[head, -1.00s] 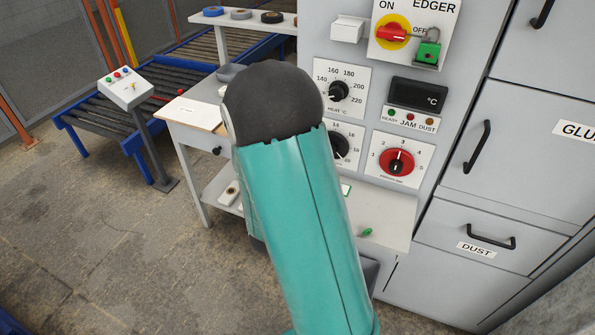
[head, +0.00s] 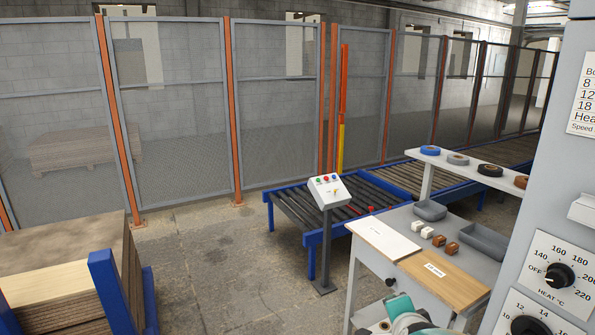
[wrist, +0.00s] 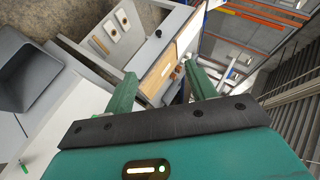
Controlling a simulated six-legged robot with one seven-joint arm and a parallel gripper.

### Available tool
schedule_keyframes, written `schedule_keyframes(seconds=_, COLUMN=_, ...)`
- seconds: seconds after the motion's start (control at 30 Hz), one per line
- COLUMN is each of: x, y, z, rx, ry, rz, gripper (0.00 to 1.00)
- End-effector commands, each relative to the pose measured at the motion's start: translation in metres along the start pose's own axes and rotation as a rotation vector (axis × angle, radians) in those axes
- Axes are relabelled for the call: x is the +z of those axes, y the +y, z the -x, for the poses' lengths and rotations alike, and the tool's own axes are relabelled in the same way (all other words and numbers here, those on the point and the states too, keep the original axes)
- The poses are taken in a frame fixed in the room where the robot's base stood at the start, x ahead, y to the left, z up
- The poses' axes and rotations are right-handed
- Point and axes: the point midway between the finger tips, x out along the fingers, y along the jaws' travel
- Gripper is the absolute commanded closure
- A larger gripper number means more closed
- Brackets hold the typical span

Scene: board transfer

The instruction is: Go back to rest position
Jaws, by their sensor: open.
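My gripper (wrist: 160,92) shows in the wrist view with its two teal fingers spread apart and nothing between them. Beyond the fingers in that view lies the workbench with its drawer front and a wooden board. In the head view only a small teal part of my arm shows at the bottom edge, in front of the workbench (head: 358,275). The gripper's fingers are not visible there.
The grey edger cabinet (head: 545,180) stands close on the right. A stack of boards (head: 60,270) in a blue frame is at the left. A roller conveyor (head: 300,215) and control post (head: 328,190) stand ahead. Floor between stack and conveyor is clear.

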Motion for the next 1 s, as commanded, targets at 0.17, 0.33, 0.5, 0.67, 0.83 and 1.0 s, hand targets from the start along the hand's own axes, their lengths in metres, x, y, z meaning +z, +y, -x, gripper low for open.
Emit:
schedule_keyframes(seconds=0.17, x=0.035, y=-0.013, z=0.065, rx=0.024, ry=-0.205, rz=0.425, gripper=0.44)
schedule_keyframes(seconds=0.33, x=0.05, y=0.003, z=0.131, rx=0.073, ry=-0.358, rz=0.841, gripper=0.44)
schedule_keyframes(seconds=0.5, x=0.05, y=0.027, z=0.181, rx=0.134, ry=-0.46, rz=1.14, gripper=0.44)
schedule_keyframes(seconds=0.67, x=0.047, y=0.039, z=0.199, rx=0.165, ry=-0.5, rz=1.242, gripper=0.44)
schedule_keyframes(seconds=0.83, x=0.047, y=0.039, z=0.199, rx=0.167, ry=-0.504, rz=1.246, gripper=0.44)
schedule_keyframes(seconds=1.0, x=0.047, y=0.039, z=0.199, rx=0.167, ry=-0.503, rz=1.244, gripper=0.64)
